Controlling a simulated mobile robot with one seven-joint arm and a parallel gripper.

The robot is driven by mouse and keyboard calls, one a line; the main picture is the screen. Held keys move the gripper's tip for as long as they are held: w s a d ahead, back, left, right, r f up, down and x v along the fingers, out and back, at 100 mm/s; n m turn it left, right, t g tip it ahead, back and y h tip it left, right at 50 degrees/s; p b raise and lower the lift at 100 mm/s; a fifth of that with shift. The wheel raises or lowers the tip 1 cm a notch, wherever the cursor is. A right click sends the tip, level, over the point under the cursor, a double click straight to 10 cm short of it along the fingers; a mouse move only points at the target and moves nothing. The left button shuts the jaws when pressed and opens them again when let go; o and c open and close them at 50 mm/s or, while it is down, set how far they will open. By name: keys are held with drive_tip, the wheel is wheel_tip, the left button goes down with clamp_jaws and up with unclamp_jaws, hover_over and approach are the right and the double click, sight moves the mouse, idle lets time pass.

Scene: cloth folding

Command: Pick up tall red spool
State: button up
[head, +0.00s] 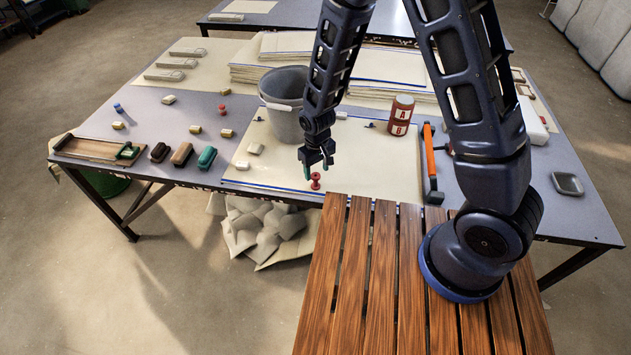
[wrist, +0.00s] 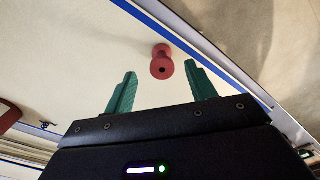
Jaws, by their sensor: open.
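The tall red spool (head: 315,181) stands on the cream sheet near the table's front edge. In the wrist view the red spool (wrist: 161,63) shows beyond the fingertips, nearer the right finger. My gripper (head: 318,168) is just above and beside the spool in the head view. It is open and empty, and its two green fingers (wrist: 160,88) are spread apart in the wrist view. The spool does not appear to be between the fingers. I cannot tell the exact gap to it.
A grey bucket (head: 285,118) stands behind my gripper. A small red spool (head: 222,108) and several pale blocks are at left. A slatted wooden surface (head: 350,270) is in front.

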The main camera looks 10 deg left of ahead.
sight(316, 175)
drive_tip(key=shift+a+f, duration=0.2)
drive_tip(key=shift+f, duration=2.9)
drive_tip(key=c, duration=1.1)
